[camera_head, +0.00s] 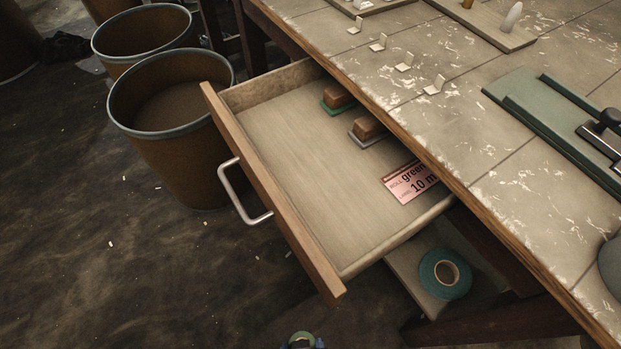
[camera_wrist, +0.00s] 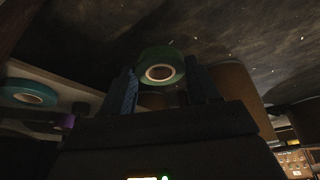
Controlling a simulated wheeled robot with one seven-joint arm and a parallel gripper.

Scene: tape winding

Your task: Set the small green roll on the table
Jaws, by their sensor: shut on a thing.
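A small green roll (camera_wrist: 160,56) with a pale core is between the two fingers of my gripper (camera_wrist: 162,85) in the wrist view. My gripper is shut on it. In the head view only a bit of the green roll (camera_head: 301,337) and the fingertips show at the bottom edge, below the open drawer. The table (camera_head: 440,135) is at the upper right, with a scratched, tiled top. A larger teal roll (camera_head: 432,274) lies on a low shelf under the table, and it also shows in the wrist view (camera_wrist: 22,89).
An open drawer (camera_head: 290,165) juts from the table, holding two brown-handled stamps (camera_head: 370,130) and a pink label (camera_head: 408,182). Bins (camera_head: 172,150) stand left of it. Small angled brackets (camera_head: 404,63), a board (camera_head: 495,30) and a green device (camera_head: 550,125) occupy the tabletop; its middle is clear.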

